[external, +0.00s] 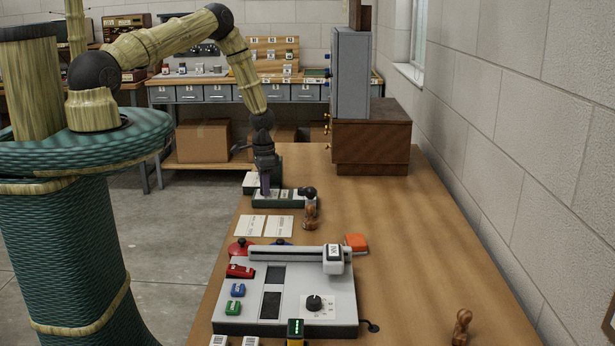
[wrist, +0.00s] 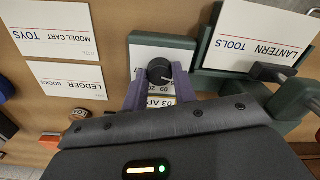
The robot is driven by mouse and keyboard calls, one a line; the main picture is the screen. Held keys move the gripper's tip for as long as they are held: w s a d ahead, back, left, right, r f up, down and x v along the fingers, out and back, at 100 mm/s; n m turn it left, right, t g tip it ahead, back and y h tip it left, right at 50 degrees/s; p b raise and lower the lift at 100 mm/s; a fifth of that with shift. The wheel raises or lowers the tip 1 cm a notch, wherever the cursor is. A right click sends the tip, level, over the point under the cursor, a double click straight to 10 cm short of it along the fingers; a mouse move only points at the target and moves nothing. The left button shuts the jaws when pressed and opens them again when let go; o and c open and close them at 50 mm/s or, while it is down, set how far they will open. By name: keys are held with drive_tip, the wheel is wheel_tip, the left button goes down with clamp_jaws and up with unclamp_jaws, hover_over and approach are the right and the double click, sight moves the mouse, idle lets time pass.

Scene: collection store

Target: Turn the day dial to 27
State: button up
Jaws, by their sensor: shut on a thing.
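In the wrist view, a black round knob (wrist: 160,70) sits on a pale plate (wrist: 147,50) with printed date text, of which "03 AP" and parts of other numbers show. My gripper (wrist: 159,76) has purple fingers closed on the knob from both sides. The fingers and wrist hide part of the plate, so I cannot read the full date or a pointer setting. In the external view, my gripper (external: 266,192) reaches down onto the left part of a low green device (external: 284,204) with white label windows. The knob is hidden there.
A LANTERN TOOLS card (wrist: 262,36) stands close beside the gripper. Two paper cards (external: 249,225) lie in front of the device, and a wooden-handled stamp (external: 310,212) stands by its right end. A grey console (external: 335,300) is nearer; the table's right side is mostly clear.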

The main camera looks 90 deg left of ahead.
drive_tip(key=m+b, duration=0.1)
drive_tip(key=m, duration=0.6)
drive_tip(key=shift+m+b, duration=0.35)
drive_tip(key=shift+m, duration=0.05)
drive_tip(key=m, duration=0.4)
drive_tip(key=shift+m, duration=0.3)
drive_tip(key=m, duration=0.3)
drive_tip(key=shift+r+m, duration=0.1)
drive_tip(key=shift+m, duration=0.2)
drive_tip(key=m, duration=0.3)
drive_tip(key=shift+m+p, duration=0.3)
drive_tip(key=m, duration=0.3)
drive_tip(key=shift+m+p, duration=0.3)
drive_tip(key=shift+m, duration=0.1)
drive_tip(key=m, duration=0.3)
drive_tip(key=shift+p, duration=0.3)
drive_tip(key=m, duration=0.4)
drive_tip(key=shift+m+p, duration=0.3)
